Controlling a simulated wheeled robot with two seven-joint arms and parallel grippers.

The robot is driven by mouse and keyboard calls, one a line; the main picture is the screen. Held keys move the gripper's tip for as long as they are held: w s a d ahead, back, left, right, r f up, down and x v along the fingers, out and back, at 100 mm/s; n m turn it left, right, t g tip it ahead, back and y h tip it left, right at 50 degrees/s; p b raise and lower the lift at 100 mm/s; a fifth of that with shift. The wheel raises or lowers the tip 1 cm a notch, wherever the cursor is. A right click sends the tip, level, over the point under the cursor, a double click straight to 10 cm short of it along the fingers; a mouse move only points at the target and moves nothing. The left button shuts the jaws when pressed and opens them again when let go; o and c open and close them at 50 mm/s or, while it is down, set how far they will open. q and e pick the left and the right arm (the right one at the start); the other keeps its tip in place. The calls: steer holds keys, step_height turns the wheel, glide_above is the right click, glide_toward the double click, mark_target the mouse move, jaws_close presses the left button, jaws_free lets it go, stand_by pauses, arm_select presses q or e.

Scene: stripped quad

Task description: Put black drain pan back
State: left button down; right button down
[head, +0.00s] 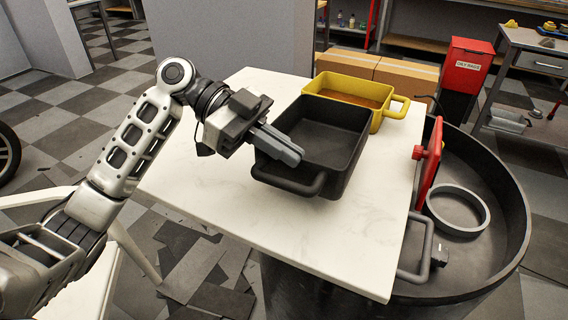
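The black drain pan (335,125) is a deep rectangular tray with a loop handle on its near side. It is over the white table top, in front of a yellow pan (350,89); whether it rests on the table or is held just above it I cannot tell. My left gripper (291,150) comes in from the left, with its fingers close together across the pan's near left corner. Whether they pinch the rim is unclear. My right gripper is not in view.
The white table (220,182) is clear at its left and front. The yellow pan holds something brown. Cardboard boxes (405,78) stand behind it. A large dark round tub (518,225) with a grey ring (458,208) and a red part (430,165) is at the right.

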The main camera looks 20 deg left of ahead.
mark_target(284, 167)
arm_select(q)
steer(key=shift+w+a+f, duration=0.15)
steer(key=shift+w+f, duration=0.3)
steer(key=shift+w+a+f, duration=0.1)
steer(key=shift+f, duration=1.6)
steer(key=c, duration=1.6)
jaws_free()
steer(key=shift+f, duration=0.1)
steer(key=shift+c, duration=0.2)
steer(key=b+v, duration=0.1)
steer(key=v, duration=1.1)
